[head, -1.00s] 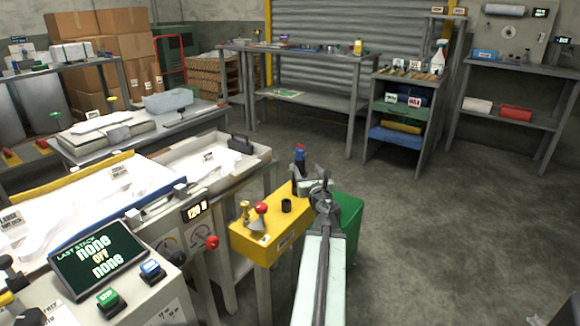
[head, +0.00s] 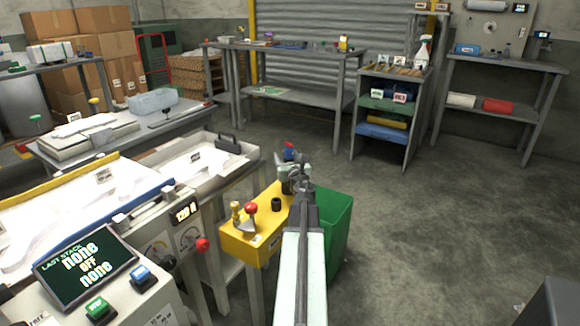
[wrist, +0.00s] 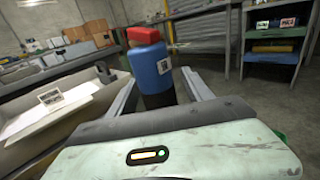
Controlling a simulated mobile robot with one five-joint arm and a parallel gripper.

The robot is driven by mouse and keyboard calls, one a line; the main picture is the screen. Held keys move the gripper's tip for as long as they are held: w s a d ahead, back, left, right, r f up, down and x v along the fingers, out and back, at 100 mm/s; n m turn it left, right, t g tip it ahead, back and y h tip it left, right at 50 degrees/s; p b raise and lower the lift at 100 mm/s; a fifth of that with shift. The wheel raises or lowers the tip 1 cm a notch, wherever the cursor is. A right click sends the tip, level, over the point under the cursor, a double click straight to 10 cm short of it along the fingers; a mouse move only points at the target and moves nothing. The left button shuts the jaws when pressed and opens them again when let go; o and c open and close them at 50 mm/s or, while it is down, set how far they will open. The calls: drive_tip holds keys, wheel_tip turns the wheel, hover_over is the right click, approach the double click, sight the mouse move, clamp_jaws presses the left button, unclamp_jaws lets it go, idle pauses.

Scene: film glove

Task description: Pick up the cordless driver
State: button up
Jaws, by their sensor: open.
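A blue upright body with a red top and dark lower part (wrist: 150,68), with a small white label, appears to be the cordless driver. In the wrist view, my gripper (wrist: 160,92) is open, with one finger on each side of the blue body. I cannot tell whether either finger touches it. The driver's foot is hidden behind my gripper's palm.
A red-knobbed lever (head: 250,212) and a black cup (head: 277,204) stand on the yellow stand. A green bin (head: 335,225) is right beside my arm. The machine with a screen (head: 85,262) is at left.

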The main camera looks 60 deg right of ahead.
clamp_jaws()
